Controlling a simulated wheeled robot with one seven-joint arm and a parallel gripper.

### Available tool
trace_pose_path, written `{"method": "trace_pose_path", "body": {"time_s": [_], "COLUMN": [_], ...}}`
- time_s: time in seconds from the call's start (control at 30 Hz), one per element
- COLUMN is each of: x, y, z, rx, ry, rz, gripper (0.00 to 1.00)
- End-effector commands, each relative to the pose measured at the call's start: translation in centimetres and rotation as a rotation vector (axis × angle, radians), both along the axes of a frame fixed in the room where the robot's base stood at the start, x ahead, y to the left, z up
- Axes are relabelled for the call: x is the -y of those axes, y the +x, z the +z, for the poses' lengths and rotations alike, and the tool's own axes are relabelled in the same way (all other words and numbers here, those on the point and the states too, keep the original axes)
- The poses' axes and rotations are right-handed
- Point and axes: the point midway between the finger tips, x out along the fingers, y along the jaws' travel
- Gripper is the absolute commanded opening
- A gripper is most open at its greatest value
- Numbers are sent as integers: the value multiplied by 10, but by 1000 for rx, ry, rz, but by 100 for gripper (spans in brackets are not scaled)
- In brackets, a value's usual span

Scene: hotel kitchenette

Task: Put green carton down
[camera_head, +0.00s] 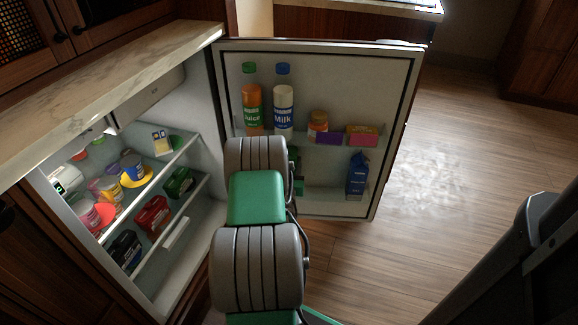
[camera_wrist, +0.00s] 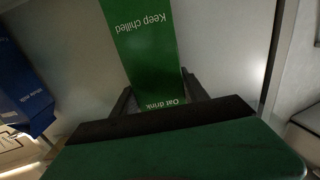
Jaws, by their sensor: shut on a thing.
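The green carton (camera_wrist: 148,50) fills the upper middle of the wrist view, its white lettering "Keep chilled" and "Oat drink" upside down. My gripper (camera_wrist: 158,92) is shut on it, one dark finger on each side. In the head view my arm reaches to the inside of the open fridge door (camera_head: 340,85) and hides my gripper and most or all of the carton. A small green patch shows just right of the arm; I cannot tell whether it is the carton. Whether the carton touches a door shelf is hidden.
A blue carton (camera_head: 357,173) stands on the lower door shelf, right of my arm; it also shows in the wrist view (camera_wrist: 22,90). Above are a juice bottle (camera_head: 252,108), a milk bottle (camera_head: 283,108), a jar (camera_head: 317,124) and small boxes. The fridge shelves (camera_head: 150,190) hold several items.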

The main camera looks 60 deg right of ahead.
Motion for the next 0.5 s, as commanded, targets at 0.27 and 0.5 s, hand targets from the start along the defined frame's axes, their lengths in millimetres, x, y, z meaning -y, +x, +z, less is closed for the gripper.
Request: {"method": "trace_pose_path", "body": {"time_s": [0.27, 0.5], "x": [13, 13], "y": [6, 6], "z": [-11, -36], "rx": [0, 2], "ry": [-1, -2], "rz": [1, 0], "gripper": [0, 0]}}
